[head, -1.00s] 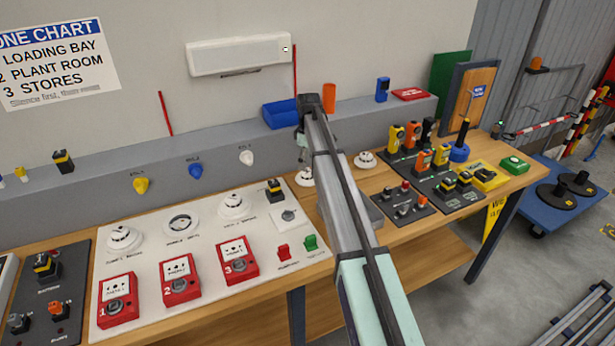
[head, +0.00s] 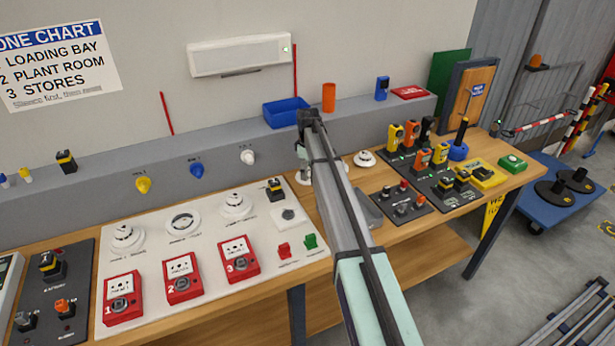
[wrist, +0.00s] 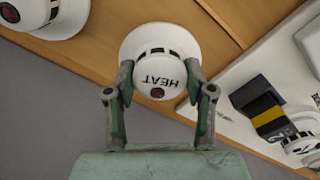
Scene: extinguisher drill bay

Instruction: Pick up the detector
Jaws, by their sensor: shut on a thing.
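A white round detector (wrist: 158,72) marked HEAT fills the middle of the wrist view, its label upside down. My gripper (wrist: 160,82) is shut on it, with one finger on each side of its narrower body. Its wide rim shows beyond the fingers, over the wooden bench top. I cannot tell whether it touches the bench. In the head view my arm hides most of the gripper, and a bit of white (head: 303,178) shows at its left. A second white detector (head: 365,159) stands to the right of the arm; a similar one shows at the wrist view's upper left (wrist: 45,14).
A white panel (head: 215,275) with detectors and red call points lies left of my arm. Dark trays (head: 405,207) of small devices are at the right. The grey ledge (head: 100,175) behind carries a blue bin (head: 285,112) and an orange cup (head: 329,97).

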